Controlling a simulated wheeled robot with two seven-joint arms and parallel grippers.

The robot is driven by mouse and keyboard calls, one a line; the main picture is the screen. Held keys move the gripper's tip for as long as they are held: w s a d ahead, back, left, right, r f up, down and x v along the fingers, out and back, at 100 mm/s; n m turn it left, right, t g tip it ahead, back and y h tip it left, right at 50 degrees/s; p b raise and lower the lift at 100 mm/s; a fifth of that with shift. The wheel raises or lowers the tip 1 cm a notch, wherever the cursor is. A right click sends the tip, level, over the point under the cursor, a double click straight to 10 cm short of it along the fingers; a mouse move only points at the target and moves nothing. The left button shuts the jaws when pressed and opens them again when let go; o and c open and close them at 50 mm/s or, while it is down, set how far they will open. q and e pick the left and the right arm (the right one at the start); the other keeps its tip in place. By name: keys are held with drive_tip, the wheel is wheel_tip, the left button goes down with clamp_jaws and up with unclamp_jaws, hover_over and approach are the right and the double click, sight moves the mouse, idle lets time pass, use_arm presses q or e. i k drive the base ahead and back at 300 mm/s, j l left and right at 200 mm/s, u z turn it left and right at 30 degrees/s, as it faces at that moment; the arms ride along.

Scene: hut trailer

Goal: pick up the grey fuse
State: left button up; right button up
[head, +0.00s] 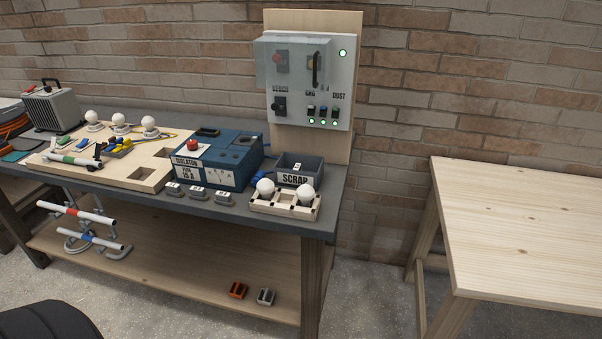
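A small grey block with a pale top, which looks like the grey fuse (266,297), lies on the wooden lower shelf under the workbench, near its front right. Neither of my grippers shows in the head view.
The workbench top (335,200) overhangs the lower shelf (190,270), whose middle is clear. A bench leg (312,285) stands right of the blocks. A blue isolator box (215,160) and scrap bin (300,168) stand above. A bare wooden table (530,230) is at right.

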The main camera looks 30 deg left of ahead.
sight(197, 193)
drive_tip(key=u, duration=1.6)
